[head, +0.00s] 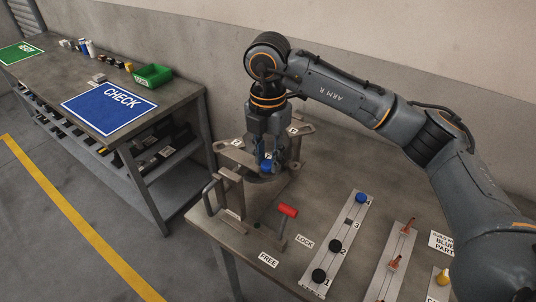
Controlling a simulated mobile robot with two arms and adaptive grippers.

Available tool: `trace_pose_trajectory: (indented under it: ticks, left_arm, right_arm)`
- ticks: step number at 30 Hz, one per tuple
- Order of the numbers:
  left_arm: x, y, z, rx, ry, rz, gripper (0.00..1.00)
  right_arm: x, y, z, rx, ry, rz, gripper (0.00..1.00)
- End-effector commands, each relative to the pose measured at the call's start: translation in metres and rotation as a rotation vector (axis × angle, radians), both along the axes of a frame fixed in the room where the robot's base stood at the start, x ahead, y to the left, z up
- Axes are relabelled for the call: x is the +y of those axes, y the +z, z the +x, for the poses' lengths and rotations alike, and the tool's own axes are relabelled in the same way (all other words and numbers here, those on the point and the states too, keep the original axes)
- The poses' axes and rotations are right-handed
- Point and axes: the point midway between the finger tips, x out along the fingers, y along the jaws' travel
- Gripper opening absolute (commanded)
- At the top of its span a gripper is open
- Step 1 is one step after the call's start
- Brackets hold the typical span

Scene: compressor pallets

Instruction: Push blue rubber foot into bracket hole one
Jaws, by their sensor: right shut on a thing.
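My right gripper (272,160) reaches down over the metal bracket (235,157) in a fixture at the back left of the near table. It is shut on a blue rubber foot (266,167), which shows between the fingers. The bracket has arms with small number tags, too small to read surely. The gripper and foot hide the hole below, so I cannot tell whether the foot touches it or sits in it. My left gripper is not in view.
A red-handled lever (287,210) stands near the LOCK and FREE labels. A strip (327,259) holds two black feet and one blue foot (361,198). Another strip (384,279) holds orange-red parts. Left is a bench with a blue CHECK mat (107,108) and green bin (152,76).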

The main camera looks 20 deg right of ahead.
Motion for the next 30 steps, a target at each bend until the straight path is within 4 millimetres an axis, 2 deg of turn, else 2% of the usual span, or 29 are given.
trace_pose_trajectory:
  ticks: [5, 6, 9, 20, 23, 30]
  left_arm:
    - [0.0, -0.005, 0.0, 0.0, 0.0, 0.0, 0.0]
    - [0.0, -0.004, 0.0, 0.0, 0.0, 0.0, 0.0]
    - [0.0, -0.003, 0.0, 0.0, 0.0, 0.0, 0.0]
    - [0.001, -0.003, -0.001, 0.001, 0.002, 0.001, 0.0]
    - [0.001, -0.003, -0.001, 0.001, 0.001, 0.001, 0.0]
    - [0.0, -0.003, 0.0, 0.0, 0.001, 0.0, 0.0]
  right_arm:
    - [0.0, -0.006, 0.0, 0.0, 0.0, 0.0, 0.0]
    - [0.0, -0.005, 0.0, 0.0, 0.0, 0.0, 0.33]
    - [0.0, -0.004, 0.0, 0.0, 0.0, 0.0, 0.54]
    - [0.0, -0.001, 0.0, -0.001, 0.0, 0.0, 0.54]
    - [0.0, 0.009, 0.001, -0.002, -0.001, 0.001, 0.54]
    - [0.001, 0.06, 0.001, -0.005, 0.0, 0.001, 0.54]
